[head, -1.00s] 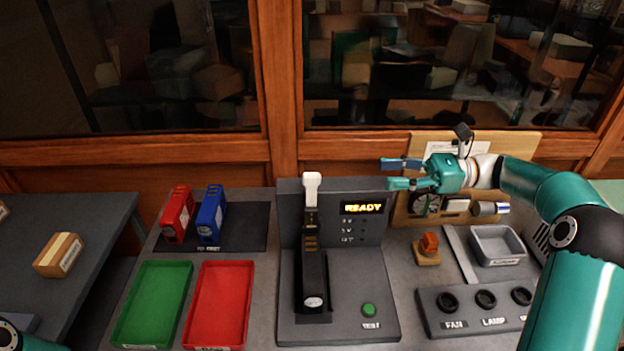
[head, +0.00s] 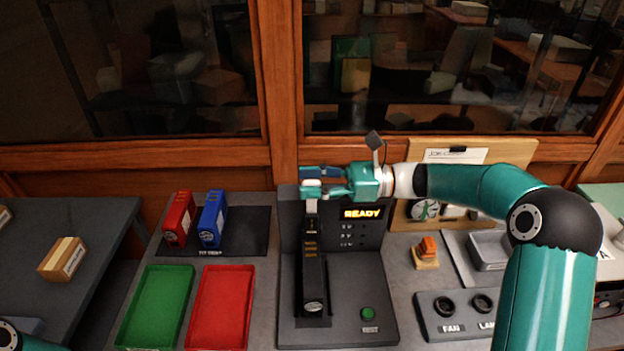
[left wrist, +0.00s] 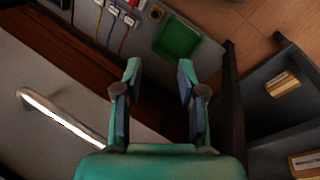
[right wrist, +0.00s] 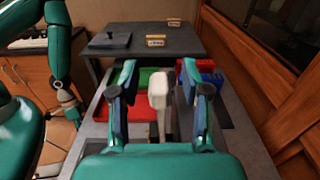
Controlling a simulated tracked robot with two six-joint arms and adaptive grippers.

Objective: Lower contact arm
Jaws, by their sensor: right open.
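The contact arm is a dark upright lever (head: 312,262) on the grey test station (head: 365,285), whose display reads READY. Its pale handle (right wrist: 158,92) shows in the right wrist view, between the two fingers. My right gripper (head: 322,181) is open at the top of the lever in the head view, with fingers pointing left and covering most of the handle. In the right wrist view its fingers (right wrist: 155,85) stand apart on either side of the handle; I cannot tell whether they touch it. My left gripper (left wrist: 158,75) is open and empty in the left wrist view.
Red (head: 179,219) and blue (head: 212,219) modules stand on a dark mat behind a green tray (head: 155,305) and a red tray (head: 222,305). An orange switch (head: 427,250) and a knob panel (head: 450,326) are right of the station. A wooden window frame rises behind.

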